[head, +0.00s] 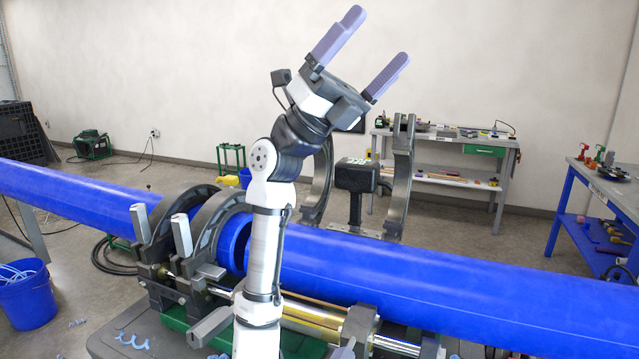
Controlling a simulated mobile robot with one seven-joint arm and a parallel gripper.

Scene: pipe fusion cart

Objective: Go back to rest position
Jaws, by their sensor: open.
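My gripper (372,60) is in the upper middle of the head view, above the cart and pointing up and to the right. Its two purple-grey fingers are spread wide with nothing between them, and only the pale wall shows behind. My arm rises from the bottom centre, in front of the pipe fusion cart, and bends at the wrist. The gripper touches nothing.
A left blue pipe (75,200) and a right blue pipe (430,280) lie along the cart, partly hidden by my arm. Dark clamp rings (399,180) stand open behind the right pipe. A workbench (450,140) and a blue bucket (28,298) stand farther out.

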